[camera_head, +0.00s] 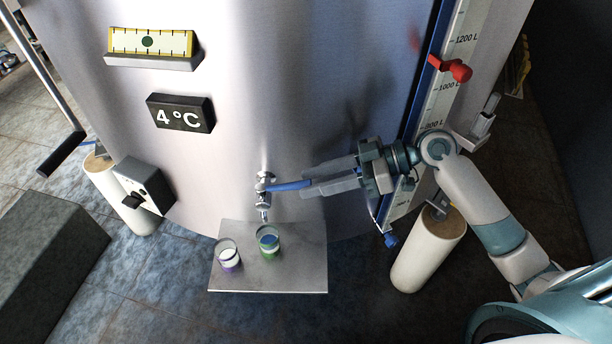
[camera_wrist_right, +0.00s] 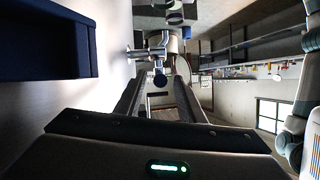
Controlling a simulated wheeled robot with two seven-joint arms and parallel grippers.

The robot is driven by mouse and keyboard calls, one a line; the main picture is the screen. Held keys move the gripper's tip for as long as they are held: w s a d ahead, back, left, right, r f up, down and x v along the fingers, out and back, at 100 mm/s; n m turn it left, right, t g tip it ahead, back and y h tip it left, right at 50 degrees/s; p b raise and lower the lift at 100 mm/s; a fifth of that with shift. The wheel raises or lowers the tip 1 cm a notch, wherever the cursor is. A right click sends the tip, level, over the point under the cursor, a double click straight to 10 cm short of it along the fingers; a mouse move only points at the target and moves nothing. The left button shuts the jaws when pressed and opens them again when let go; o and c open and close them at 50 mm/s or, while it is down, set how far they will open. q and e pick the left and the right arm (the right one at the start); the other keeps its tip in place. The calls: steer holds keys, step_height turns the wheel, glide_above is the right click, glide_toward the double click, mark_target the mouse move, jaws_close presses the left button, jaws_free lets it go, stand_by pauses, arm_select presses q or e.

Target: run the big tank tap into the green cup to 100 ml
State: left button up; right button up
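The tap (camera_head: 265,190) sticks out of the steel tank (camera_head: 290,100), its blue lever (camera_head: 288,186) pointing right. In the right wrist view the end of the blue lever (camera_wrist_right: 160,80) shows between my fingers. My right gripper (camera_head: 312,187) reaches in from the right at the lever. Its fingers stand apart, with a gap beside the lever; contact is unclear. The green cup (camera_head: 268,248) stands upright on the shelf (camera_head: 300,272) below the spout, with something blue showing inside. No stream is visible, and its fill level is too small to read. My left gripper is out of view.
A purple cup (camera_head: 229,260) stands just left of the green cup. A 4°C display (camera_head: 181,114) and a grey switch box (camera_head: 146,188) are on the tank. A litre scale (camera_head: 447,90) with a red pointer (camera_head: 456,69) stands right. A tank leg (camera_head: 428,250) is below my right arm.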

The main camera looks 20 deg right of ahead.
mark_target(293, 186)
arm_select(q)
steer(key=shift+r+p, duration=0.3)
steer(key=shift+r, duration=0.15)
arm_select(e)
steer(key=shift+x, duration=1.2)
jaws_close()
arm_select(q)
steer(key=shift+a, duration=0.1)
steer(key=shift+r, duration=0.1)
arm_select(e)
steer(key=shift+s, duration=0.1)
